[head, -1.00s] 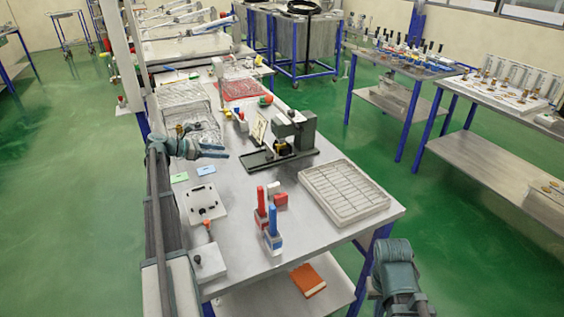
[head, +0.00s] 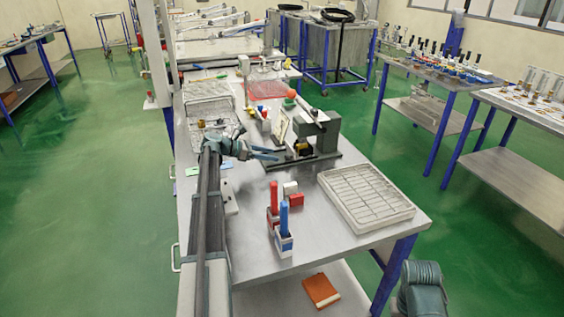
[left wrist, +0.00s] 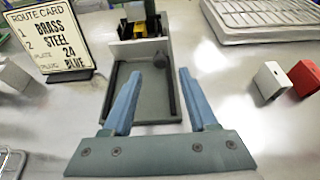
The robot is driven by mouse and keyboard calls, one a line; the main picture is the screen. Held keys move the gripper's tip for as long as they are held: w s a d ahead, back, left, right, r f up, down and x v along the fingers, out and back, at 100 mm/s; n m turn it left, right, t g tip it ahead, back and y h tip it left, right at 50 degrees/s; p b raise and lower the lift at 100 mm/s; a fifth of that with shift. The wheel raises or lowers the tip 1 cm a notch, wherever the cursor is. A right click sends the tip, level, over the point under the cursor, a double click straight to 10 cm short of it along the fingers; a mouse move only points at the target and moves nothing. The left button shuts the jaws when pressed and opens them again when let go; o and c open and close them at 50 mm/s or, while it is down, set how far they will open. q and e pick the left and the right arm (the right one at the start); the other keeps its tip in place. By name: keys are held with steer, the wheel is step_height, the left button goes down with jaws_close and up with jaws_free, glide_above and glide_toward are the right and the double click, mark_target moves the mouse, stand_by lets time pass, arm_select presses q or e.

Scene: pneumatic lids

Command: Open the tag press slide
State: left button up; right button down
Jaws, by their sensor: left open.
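The tag press (head: 318,137) is a grey-green machine on a flat dark base on the table. In the left wrist view its low-walled base (left wrist: 150,108) lies below my fingers, with a pale block and a yellow-and-black part (left wrist: 150,22) at its far end. My left gripper (head: 277,153) is open and empty at the press's left side. Of my right arm, only a teal end part (head: 422,290) shows at bottom right; its fingers are hidden.
A route card (left wrist: 58,38) stands left of the press in the left wrist view. A wire-grid tray (head: 366,198), red and blue handled blocks (head: 284,240), and white and red blocks (head: 296,199) stand nearer. Bare table lies between them and the press.

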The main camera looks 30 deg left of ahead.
mark_target(282, 163)
arm_select(q)
steer(key=b+x, duration=0.1)
steer(key=x, duration=0.4)
steer(key=shift+w+d+f, duration=0.15)
steer(key=shift+w+d, duration=0.05)
jaws_close()
stand_by(1.3)
